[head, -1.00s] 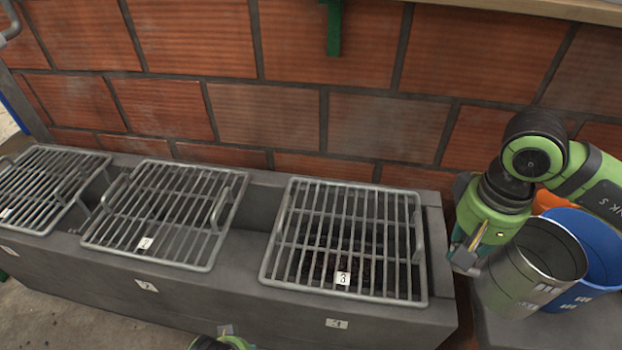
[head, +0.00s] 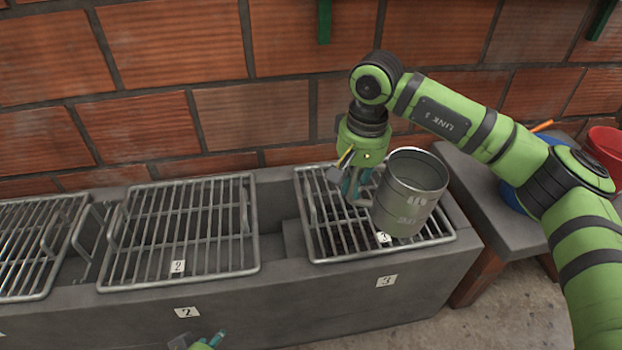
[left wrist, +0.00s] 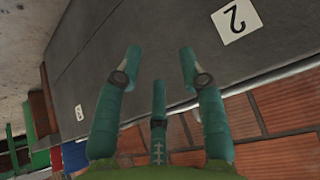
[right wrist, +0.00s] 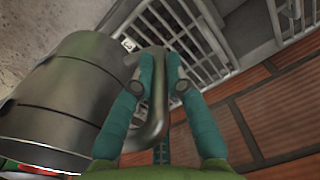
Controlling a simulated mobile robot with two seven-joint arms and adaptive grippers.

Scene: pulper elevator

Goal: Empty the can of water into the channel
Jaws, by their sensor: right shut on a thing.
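A grey metal can (head: 408,195) is held by my right gripper (head: 358,187) above the grate numbered 3 (head: 325,205). The can is nearly upright with a slight tilt. In the right wrist view my right gripper (right wrist: 160,78) is shut on the handle of the can (right wrist: 70,95). Whether water is inside does not show. The grey channel (head: 275,215) runs along the brick wall, and its gaps show between the grates. My left gripper (left wrist: 160,60) is open and empty in front of the channel. Only its tip (head: 205,342) shows at the bottom of the head view.
A grate numbered 2 (head: 185,230) and another grate (head: 35,245) cover the channel to the left. A grey ledge (head: 490,200) on the right carries a blue bucket (head: 515,198) and a red bucket (head: 604,148). The brick wall (head: 215,115) stands close behind.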

